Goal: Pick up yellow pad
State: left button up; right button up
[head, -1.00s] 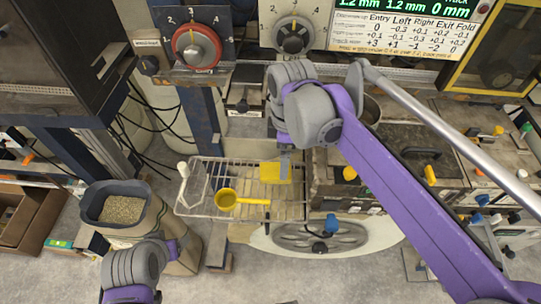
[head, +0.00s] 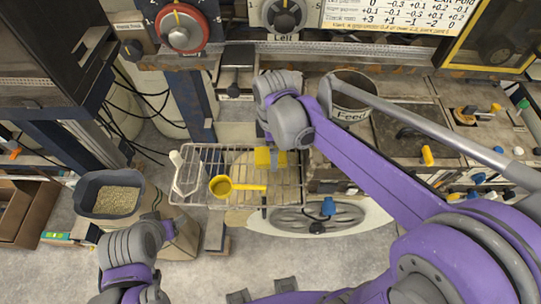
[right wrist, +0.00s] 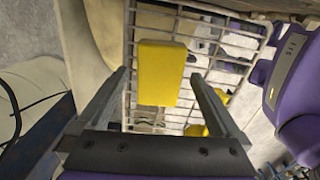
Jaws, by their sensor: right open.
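The yellow pad (head: 264,157) lies on the wire rack (head: 290,196) in the head view, partly hidden by my right wrist. In the right wrist view the pad (right wrist: 161,73) is a plain yellow block between my two open fingers. My right gripper (right wrist: 159,78) is open, with a finger on each side of the pad and a gap on both sides. I cannot tell how far above the rack the fingertips are. My left arm shows at the lower left of the head view, but its fingers are not seen.
A yellow ladle (head: 222,186) lies on the rack left of the pad. A bin of grain (head: 116,200) stands left. The machine with dials (head: 180,28) and a "Feed" pot (head: 350,100) are behind.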

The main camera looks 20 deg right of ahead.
jog(key=shift+f, duration=0.45)
jog(key=shift+c, duration=0.3)
jog(key=c, duration=1.2)
notch_tip(320, 180, up, 10)
